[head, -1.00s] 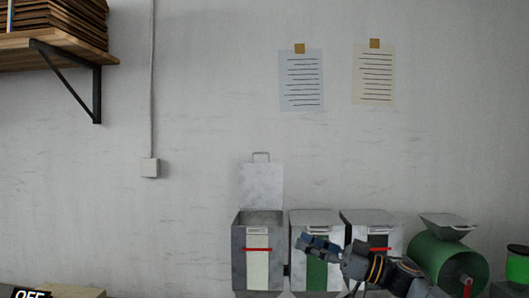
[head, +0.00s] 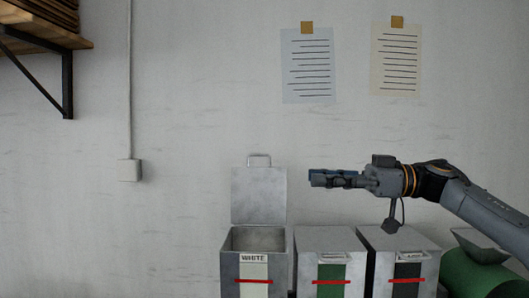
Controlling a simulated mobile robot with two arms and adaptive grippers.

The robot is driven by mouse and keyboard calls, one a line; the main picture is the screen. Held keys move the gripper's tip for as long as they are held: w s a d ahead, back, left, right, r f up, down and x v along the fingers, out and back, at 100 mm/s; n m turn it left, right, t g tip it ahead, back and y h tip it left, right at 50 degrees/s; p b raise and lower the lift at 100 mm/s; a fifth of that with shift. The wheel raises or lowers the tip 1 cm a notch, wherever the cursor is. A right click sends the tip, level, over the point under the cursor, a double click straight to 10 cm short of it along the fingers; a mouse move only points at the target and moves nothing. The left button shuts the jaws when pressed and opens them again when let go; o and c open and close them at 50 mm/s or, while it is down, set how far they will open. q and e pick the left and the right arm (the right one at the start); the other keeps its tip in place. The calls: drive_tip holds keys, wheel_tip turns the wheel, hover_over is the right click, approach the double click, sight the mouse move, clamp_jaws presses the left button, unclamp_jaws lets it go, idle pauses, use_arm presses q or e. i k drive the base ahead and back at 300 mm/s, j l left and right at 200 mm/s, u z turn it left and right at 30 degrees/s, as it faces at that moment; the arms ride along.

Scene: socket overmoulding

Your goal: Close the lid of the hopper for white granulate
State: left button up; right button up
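The hopper for white granulate (head: 230,272), a grey metal box labelled WHITE, stands at the left of a row of hoppers. Its lid (head: 258,198) stands upright at the back, open, with a handle (head: 259,158) on its top edge. The front has a pale window strip with a red mark. My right gripper (head: 318,178) is to the right of the raised lid, its fingers pointing left at about the lid's upper half. It looks clear of the lid. I see the fingers from the side, so their gap is hidden. My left gripper is out of view.
Two hoppers with closed lids, one with a green window (head: 331,278) and one with a dark window (head: 406,278), stand to the right under my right arm. A green drum (head: 478,272) is at the far right. A shelf (head: 40,38) is at upper left.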

sight(259, 194)
drive_tip(key=i, duration=1.2)
